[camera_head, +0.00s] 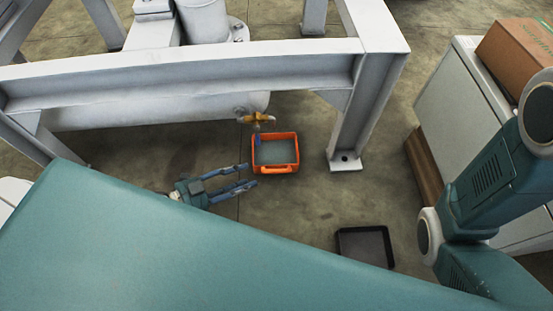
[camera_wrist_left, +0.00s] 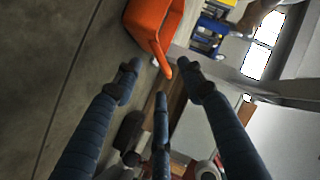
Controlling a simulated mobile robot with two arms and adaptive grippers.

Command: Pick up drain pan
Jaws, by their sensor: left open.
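The drain pan, an orange rectangular pan (camera_head: 275,170) with a grey-green inside, sits on the floor below a yellow valve (camera_head: 257,118). My left gripper (camera_head: 252,176) is open and empty, its fingers pointing right with the tips close to the pan's left front side. In the left wrist view the orange pan (camera_wrist_left: 150,22) shows at the top, and its handle reaches down toward the gap between the open fingers (camera_wrist_left: 162,80). I cannot tell whether a finger touches it. My right gripper is not in view.
A white steel frame (camera_head: 180,80) with a tank spans above and behind the pan, and its leg (camera_head: 345,140) stands to the pan's right. A black tray (camera_head: 348,236) lies on the floor at the lower right. A white cabinet (camera_head: 455,110) stands at the right.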

